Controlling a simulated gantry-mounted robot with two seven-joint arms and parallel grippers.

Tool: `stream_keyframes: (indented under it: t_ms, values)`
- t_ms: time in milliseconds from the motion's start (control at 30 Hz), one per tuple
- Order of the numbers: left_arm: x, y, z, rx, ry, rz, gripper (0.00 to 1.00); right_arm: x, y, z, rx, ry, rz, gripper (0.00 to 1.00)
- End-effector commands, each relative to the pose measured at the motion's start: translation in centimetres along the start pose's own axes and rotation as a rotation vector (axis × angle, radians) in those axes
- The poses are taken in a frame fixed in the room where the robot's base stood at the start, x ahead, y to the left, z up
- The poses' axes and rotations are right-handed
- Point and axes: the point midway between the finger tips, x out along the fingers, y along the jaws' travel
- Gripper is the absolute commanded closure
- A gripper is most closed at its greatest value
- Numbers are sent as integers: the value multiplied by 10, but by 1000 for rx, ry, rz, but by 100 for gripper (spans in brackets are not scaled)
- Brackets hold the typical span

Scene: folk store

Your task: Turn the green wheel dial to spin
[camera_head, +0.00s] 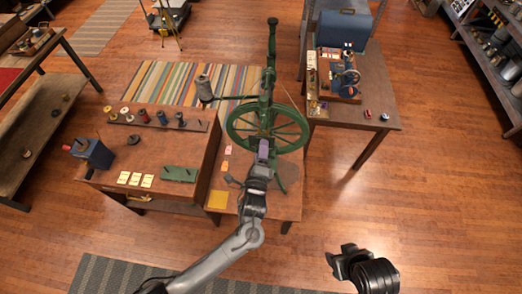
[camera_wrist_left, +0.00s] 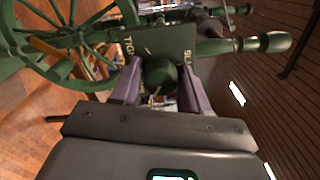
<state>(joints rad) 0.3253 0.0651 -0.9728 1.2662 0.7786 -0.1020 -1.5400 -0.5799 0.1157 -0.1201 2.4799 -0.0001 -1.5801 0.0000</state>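The green spinning wheel (camera_head: 240,136) stands upright on the low table in the head view. Its spokes and frame also show at the upper left of the left wrist view (camera_wrist_left: 22,62). A round green dial (camera_wrist_left: 160,72) sits below a green lettered panel (camera_wrist_left: 165,42) on its frame. My left gripper (camera_head: 263,150) is at the wheel's front. In the left wrist view its two purple fingers (camera_wrist_left: 160,78) stand apart, one on each side of the dial; firm contact does not show. My right gripper (camera_head: 345,258) hangs over the floor at lower right, away from the wheel.
The left table (camera_head: 180,150) holds spools, a blue box (camera_head: 92,152), cards and a green block. The right table (camera_head: 370,100) bears a small machine (camera_head: 345,82) and a blue case. A striped rug (camera_head: 150,82) lies behind.

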Motion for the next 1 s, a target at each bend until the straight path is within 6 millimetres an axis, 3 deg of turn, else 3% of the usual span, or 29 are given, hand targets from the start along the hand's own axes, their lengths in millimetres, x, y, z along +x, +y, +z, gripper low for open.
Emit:
stream_keyframes:
  t_ms: [100, 533, 1000]
  values:
    - [0, 0, 0, 0, 0, 0, 38, 0, 1, 0, -3, -1, 3, 48]
    - [-8, 1, -1, -2, 1, 0, 38, 2, 2, 1, -8, -1, 7, 48]
    - [-80, 2, -1, -2, 1, 0, 38, 16, 0, 6, -1, -1, 0, 48]
